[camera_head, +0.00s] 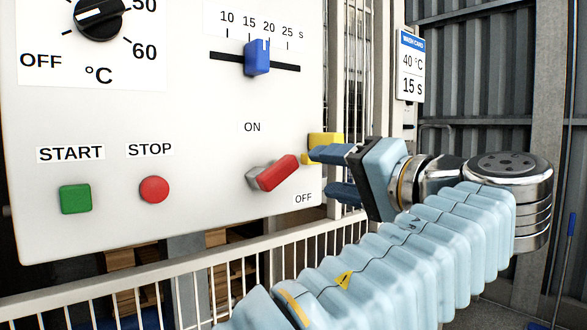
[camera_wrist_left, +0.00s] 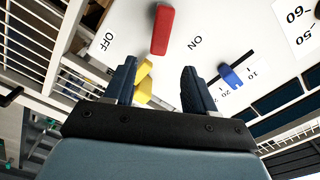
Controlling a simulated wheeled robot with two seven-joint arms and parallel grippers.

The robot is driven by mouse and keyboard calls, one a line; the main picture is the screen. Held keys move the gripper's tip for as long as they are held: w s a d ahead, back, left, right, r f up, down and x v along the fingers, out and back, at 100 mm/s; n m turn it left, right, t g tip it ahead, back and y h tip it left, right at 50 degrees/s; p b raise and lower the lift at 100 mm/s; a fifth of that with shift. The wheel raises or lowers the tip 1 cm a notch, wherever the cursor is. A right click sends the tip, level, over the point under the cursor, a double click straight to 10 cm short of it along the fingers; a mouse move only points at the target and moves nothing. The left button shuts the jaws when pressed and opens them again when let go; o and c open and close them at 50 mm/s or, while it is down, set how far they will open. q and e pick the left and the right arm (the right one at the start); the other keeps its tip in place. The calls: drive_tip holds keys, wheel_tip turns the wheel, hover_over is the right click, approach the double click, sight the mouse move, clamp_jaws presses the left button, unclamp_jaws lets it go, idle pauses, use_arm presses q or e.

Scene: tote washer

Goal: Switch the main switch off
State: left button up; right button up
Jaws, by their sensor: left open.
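The main switch has a red handle (camera_head: 277,173) on a grey pivot, low on the right of the white panel (camera_head: 210,180). The handle points right and slightly up, between the ON label (camera_head: 252,127) above and the OFF label (camera_head: 303,198) at lower right. My left gripper (camera_head: 320,170) is open and empty at the panel's right edge, to the right of the handle and apart from it. In the left wrist view the red handle (camera_wrist_left: 161,30) lies beyond the gap between the fingertips (camera_wrist_left: 158,68). My right gripper is out of view.
The panel also carries a green START button (camera_head: 75,199), a red STOP button (camera_head: 154,189), a blue slider (camera_head: 257,58) and a black knob (camera_head: 98,18). A yellow part (camera_head: 325,140) shows beside my upper finger. A white railing (camera_head: 200,280) runs below.

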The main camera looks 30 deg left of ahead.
sight(291, 167)
use_arm(q)
drive_tip(key=p+x, duration=0.1)
drive_tip(key=x, duration=0.9)
drive_tip(key=shift+d, duration=0.1)
drive_tip(key=c, duration=1)
drive_tip(key=shift+o, duration=0.2)
